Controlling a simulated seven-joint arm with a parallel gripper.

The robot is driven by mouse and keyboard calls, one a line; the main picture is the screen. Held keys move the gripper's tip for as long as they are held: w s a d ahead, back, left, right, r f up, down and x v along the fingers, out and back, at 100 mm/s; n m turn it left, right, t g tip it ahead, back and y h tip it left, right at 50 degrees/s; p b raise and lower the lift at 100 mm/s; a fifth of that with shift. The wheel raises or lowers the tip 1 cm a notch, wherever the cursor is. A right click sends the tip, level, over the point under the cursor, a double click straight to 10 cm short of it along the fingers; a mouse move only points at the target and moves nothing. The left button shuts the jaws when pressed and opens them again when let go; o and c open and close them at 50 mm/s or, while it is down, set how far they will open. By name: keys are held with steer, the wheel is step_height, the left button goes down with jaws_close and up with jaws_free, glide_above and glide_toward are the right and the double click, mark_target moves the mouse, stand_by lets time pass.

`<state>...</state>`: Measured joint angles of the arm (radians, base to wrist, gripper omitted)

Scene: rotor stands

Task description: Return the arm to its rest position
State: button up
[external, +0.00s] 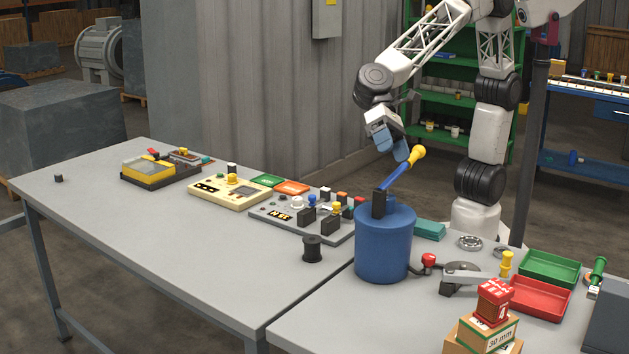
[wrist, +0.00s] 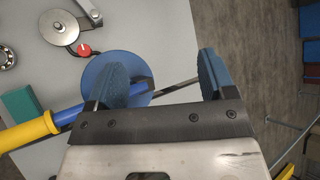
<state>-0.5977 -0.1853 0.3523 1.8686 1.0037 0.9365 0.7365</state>
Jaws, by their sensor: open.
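My gripper (external: 392,146) is at the end of my white arm, above the table near the blue cylindrical drum (external: 383,245). In the wrist view its two blue fingers (wrist: 168,78) are wide apart with nothing held between them. A blue lever with a yellow knob (external: 417,152) rises from a black block on the drum, slanting up to the right. The knob is close to the fingers in the external view; I cannot tell whether they touch. In the wrist view the yellow knob (wrist: 28,132) lies at the left, and the left finger partly hides the blue drum (wrist: 100,75).
Control panels (external: 300,213) line the table's back left. A black spool (external: 312,249) stands left of the drum. A crank with a yellow handle (external: 480,272), green and red trays (external: 540,297) and stacked boxes (external: 487,330) are at the right. The left table front is clear.

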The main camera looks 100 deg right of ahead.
steer(key=s+d+r+n+t+h, duration=0.15)
steer(key=s+d, duration=0.25)
steer(key=d, duration=0.9)
steer(key=s+d+n+t+h, duration=0.2)
steer(key=s+d+n+h, duration=0.15)
steer(key=d, duration=0.85)
steer(key=s+d+r+n+t+h, duration=0.15)
steer(key=s+d, duration=0.35)
steer(key=d, duration=0.8)
steer(key=s+d+f+n+t+h, duration=0.2)
steer(key=s+d+f+h, duration=0.1)
steer(key=s+d, duration=0.65)
step_height(320, 180, down, 9)
steer(key=w+d+g, duration=0.1)
steer(key=w+g, duration=0.1)
steer(key=g, duration=0.1)
steer(key=shift+m, duration=0.35)
